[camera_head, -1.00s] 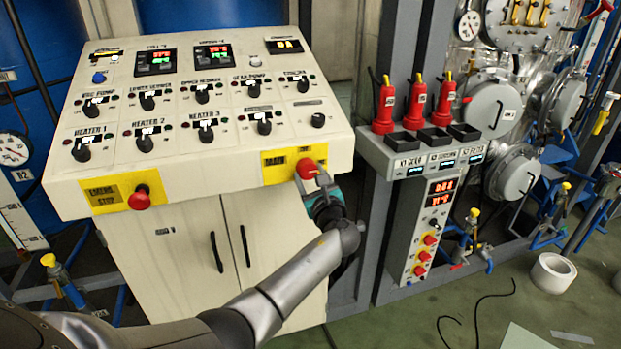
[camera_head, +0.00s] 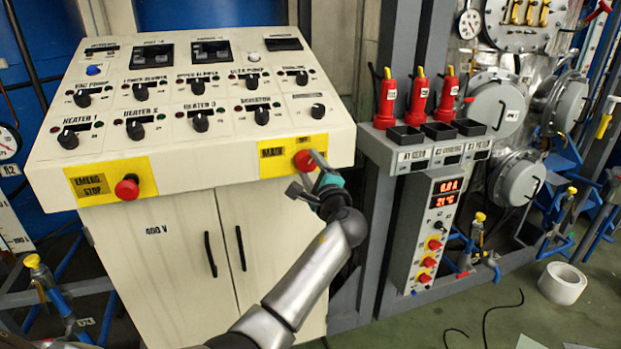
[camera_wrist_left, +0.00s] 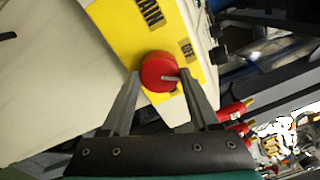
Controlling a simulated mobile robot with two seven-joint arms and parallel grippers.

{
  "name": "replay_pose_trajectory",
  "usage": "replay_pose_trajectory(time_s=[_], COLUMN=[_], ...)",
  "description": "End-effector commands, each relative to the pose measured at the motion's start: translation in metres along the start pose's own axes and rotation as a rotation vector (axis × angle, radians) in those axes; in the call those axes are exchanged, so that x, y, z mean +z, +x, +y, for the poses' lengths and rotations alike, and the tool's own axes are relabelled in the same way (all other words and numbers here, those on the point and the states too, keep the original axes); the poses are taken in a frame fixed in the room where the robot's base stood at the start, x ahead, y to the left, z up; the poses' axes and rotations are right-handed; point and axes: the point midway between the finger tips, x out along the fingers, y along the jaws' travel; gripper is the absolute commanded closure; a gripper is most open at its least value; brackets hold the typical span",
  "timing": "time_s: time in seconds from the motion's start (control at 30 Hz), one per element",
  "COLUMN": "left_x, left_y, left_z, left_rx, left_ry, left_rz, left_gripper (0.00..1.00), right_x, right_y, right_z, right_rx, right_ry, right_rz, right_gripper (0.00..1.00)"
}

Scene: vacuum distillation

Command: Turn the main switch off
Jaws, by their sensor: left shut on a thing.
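The main switch (camera_head: 304,160) is a round red knob on a yellow plate (camera_head: 272,162) at the front right of the cream control cabinet. My left gripper (camera_head: 306,173) is at the knob from below and in front. In the left wrist view, the red knob (camera_wrist_left: 158,70) sits between the fingertips of my left gripper (camera_wrist_left: 161,76), which is shut on it. A pale mark shows on the knob's face. The cabinet's small displays (camera_head: 211,53) are dark. My right gripper is not in view.
A red emergency stop button (camera_head: 127,188) sits on a yellow plate at the front left of the cabinet. To the right, red bottles (camera_head: 419,98) stand behind black trays above a smaller panel with a lit red display (camera_head: 446,193).

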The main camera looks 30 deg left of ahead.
Motion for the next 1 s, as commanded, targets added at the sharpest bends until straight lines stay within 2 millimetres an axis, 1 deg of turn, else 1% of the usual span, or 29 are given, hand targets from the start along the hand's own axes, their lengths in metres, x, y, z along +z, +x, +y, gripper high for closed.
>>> replay_pose_trajectory(time_s=[0.03, 0.1, 0.5, 0.73, 0.9, 1.0], left_x=[-0.002, -0.002, -0.002, -0.001, -0.001, -0.001], left_y=[0.000, 0.000, 0.000, 0.000, 0.000, 0.000], left_z=[0.004, 0.004, 0.002, 0.001, 0.000, 0.000], left_rx=[0.000, 0.000, -0.003, -0.004, -0.004, -0.004], left_ry=[-0.047, -0.114, -0.438, -0.549, -0.591, -0.602], left_rz=[-0.002, -0.005, -0.018, -0.023, -0.025, -0.025], left_gripper=[0.94, 0.94, 0.94, 0.94, 0.94, 0.94], right_x=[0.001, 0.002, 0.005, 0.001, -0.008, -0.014], right_y=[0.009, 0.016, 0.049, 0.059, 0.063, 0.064], right_z=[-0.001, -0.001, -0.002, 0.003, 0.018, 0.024], right_rx=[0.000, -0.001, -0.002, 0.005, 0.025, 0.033], right_ry=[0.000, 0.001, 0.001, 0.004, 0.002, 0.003], right_rz=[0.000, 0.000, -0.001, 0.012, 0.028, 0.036], right_gripper=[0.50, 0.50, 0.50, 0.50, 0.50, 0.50])
